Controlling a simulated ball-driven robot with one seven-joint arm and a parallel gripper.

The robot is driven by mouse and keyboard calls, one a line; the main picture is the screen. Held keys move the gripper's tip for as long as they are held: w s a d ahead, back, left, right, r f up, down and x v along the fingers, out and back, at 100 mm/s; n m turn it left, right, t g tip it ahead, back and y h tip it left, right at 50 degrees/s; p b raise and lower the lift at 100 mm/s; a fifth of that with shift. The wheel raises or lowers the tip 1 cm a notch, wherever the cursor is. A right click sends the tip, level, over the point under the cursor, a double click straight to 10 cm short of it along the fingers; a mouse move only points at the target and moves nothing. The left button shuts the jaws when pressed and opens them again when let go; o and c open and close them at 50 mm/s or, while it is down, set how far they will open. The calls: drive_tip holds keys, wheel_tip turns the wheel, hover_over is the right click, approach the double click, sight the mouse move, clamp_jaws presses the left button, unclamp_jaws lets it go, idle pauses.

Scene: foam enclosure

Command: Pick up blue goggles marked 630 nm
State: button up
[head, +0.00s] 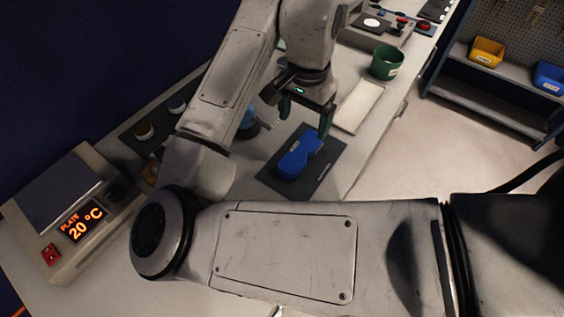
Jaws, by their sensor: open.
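Blue goggles (298,157) lie on a dark mat (323,163) on the light bench, near the middle of the head view. Any marking on them is too small to read. My gripper (305,117) is above the far side of the goggles, with its two green-tipped fingers spread apart and nothing between them. The right finger comes down close to the goggles' far right end; I cannot tell whether it touches. My arm hides part of the bench left of the mat.
A hot plate (62,190) reading 20 °C stands at the left. A green pot (386,62) and a pale tray (359,106) are beyond the mat. At the far right, shelving holds a yellow bin (487,52) and a blue bin (549,77). Open floor lies right of the bench.

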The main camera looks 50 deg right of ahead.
hover_over(300, 152)
drive_tip(key=f, duration=0.5)
drive_tip(key=shift+a+f, duration=0.1)
drive_tip(key=shift+a, duration=0.15)
drive_tip(key=shift+d+f+p, duration=0.15)
drive_tip(key=shift+f+p, duration=0.25)
drive_tip(key=shift+f, duration=1)
drive_tip(key=shift+d+f+p, duration=0.1)
drive_tip(key=shift+f+p, duration=0.25)
drive_tip(key=shift+f, duration=1)
drive_tip(key=c, duration=1.2)
drive_tip(key=shift+o, duration=0.2)
